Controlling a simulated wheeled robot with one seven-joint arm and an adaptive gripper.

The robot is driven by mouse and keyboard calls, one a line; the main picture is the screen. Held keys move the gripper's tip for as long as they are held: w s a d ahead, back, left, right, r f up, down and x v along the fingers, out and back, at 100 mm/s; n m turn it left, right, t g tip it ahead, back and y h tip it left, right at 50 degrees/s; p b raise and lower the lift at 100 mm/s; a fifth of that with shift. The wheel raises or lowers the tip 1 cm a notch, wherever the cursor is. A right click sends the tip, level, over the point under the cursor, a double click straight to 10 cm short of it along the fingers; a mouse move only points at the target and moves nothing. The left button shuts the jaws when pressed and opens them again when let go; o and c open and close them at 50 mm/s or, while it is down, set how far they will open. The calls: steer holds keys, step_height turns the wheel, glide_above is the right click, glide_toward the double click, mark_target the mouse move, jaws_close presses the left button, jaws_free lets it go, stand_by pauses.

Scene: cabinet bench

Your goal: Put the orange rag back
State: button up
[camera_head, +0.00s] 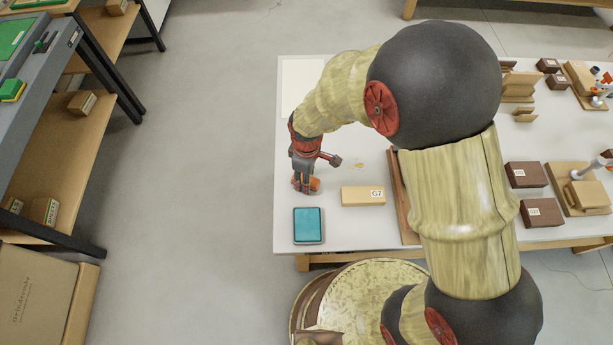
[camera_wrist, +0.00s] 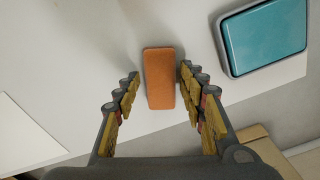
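The orange rag (camera_wrist: 159,78) is a small, flat, rounded block in the wrist view. In the head view, the orange rag (camera_head: 315,184) is partly hidden by my gripper (camera_head: 304,187) near the left front of the white table. In the wrist view, my gripper (camera_wrist: 159,71) is open, with one finger on each side of the rag and a narrow gap on both sides. I cannot tell how far the fingertips are above the table.
A teal-topped tray (camera_head: 308,224) lies just in front of the rag and also shows in the wrist view (camera_wrist: 265,38). A wooden block labelled G7 (camera_head: 361,196) stands to the right. A pale sheet (camera_head: 302,86) lies at the table's back left. Dark blocks (camera_head: 526,174) are farther right.

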steer(key=shift+o, duration=0.7)
steer(key=shift+r, duration=0.1)
steer(key=shift+r, duration=0.35)
steer(key=s+d+r+m+t+p, duration=0.1)
steer(key=d+r+m+p, duration=0.3)
steer(key=r, duration=0.9)
steer(key=d+r+m+t, duration=0.15)
steer(key=d+r, duration=0.35)
steer(key=r, duration=0.7)
steer(key=s+d+r+m+t, duration=0.3)
steer(key=s+d+r+m, duration=0.5)
steer(key=s+d+r, duration=0.3)
steer(key=shift+s+m, duration=0.35)
steer(key=shift+s, duration=0.05)
steer(key=shift+d, duration=0.1)
